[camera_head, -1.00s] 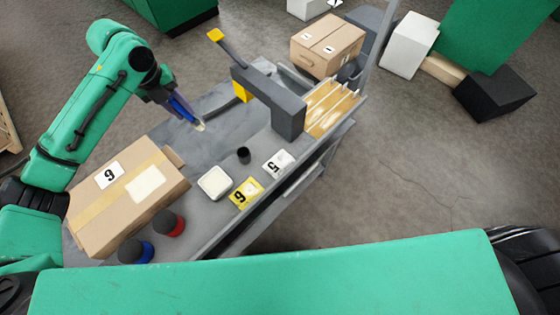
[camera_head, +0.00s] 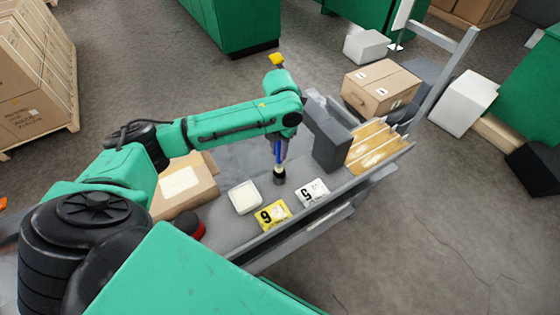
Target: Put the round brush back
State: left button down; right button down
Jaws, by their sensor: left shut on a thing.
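My left gripper (camera_head: 281,143) points down at the middle of the bench and is shut on the round brush (camera_head: 280,157), which has a blue part and a pale lower end. The brush is close to upright. Its lower end is at the mouth of a small dark cup (camera_head: 279,178); I cannot tell whether it is inside or just above it. My forearm and wrist hide part of the bench behind. My right gripper is out of view.
Near the cup are a white square dish (camera_head: 244,197), a white number card (camera_head: 312,192) and a yellow number card (camera_head: 272,215). A dark grey block (camera_head: 332,148) stands close on the right. A cardboard box (camera_head: 183,186) and a red-and-black round thing (camera_head: 190,226) lie left.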

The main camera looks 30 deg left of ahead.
aim_at(279, 162)
pick_arm(q)
notch_tip(279, 162, down, 5)
jog(key=shift+f, duration=0.5)
jog(key=c, duration=0.7)
grip_release()
notch_tip(279, 162, up, 12)
jog(key=shift+d+r+b, duration=0.1)
jog(key=shift+d+b, duration=0.05)
jog(key=shift+b, duration=0.6)
